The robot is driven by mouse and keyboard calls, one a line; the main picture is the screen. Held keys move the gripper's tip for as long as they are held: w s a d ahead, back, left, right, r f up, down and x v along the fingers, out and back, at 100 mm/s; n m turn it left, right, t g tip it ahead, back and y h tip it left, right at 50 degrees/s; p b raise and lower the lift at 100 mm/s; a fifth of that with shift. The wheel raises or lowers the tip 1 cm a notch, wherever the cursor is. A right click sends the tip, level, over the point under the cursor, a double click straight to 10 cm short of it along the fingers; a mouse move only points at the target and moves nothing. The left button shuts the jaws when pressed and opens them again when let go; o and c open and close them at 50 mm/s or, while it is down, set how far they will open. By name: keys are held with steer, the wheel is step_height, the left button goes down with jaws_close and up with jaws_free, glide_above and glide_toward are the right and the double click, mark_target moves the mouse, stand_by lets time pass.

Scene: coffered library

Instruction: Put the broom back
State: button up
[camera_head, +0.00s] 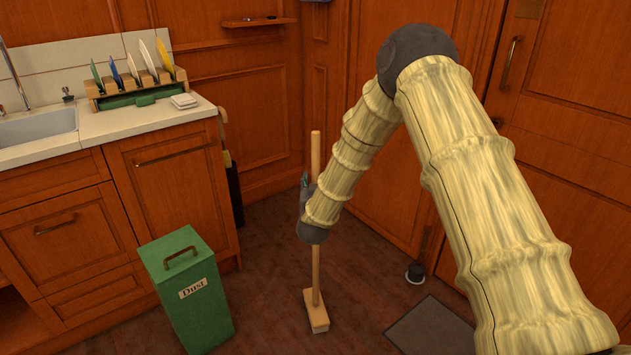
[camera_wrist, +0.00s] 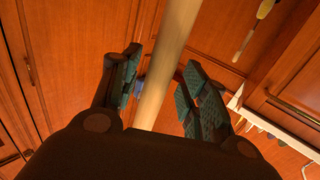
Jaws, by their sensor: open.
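The broom has a pale wooden handle (camera_head: 316,148) and a block-shaped head (camera_head: 316,311) on the floor. It stands nearly upright in the head view, near the panelled wall. My gripper (camera_head: 305,184) is at the upper part of the handle, and my wrist hides part of it. In the wrist view, the broom handle (camera_wrist: 170,50) runs between the two fingers of my gripper (camera_wrist: 161,80).
A green dust bin (camera_head: 190,285) stands left of the broom, by the cabinets (camera_head: 175,185). A long-handled item (camera_head: 225,150) hangs at the cabinet's side. A dark mat (camera_head: 430,328) and a small doorstop-like object (camera_head: 415,273) lie right.

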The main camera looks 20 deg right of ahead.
steer(key=v, duration=1.1)
steer(key=s+a+f+n+g+y, duration=0.15)
steer(key=s+f+g, duration=0.25)
steer(key=s+f, duration=0.65)
steer(key=s+f+n+g+y, duration=0.1)
steer(key=s+f+g+y, duration=0.2)
steer(key=s+f, duration=0.75)
steer(key=s+f+g, duration=0.3)
steer(key=s+f, duration=0.1)
steer(key=s, duration=0.6)
steer(key=s+f+g+y, duration=0.1)
steer(key=s+f+g, duration=0.2)
steer(key=s, duration=0.7)
steer(key=s+d+f+g, duration=0.1)
steer(key=s+f+g, duration=0.3)
steer(key=s, duration=0.6)
step_height(320, 180, down, 2)
steer(key=shift+s+f+n+p, duration=0.15)
steer(key=shift+s+n+p, duration=0.15)
steer(key=shift+n+p, duration=0.1)
steer(key=shift+c, duration=0.2)
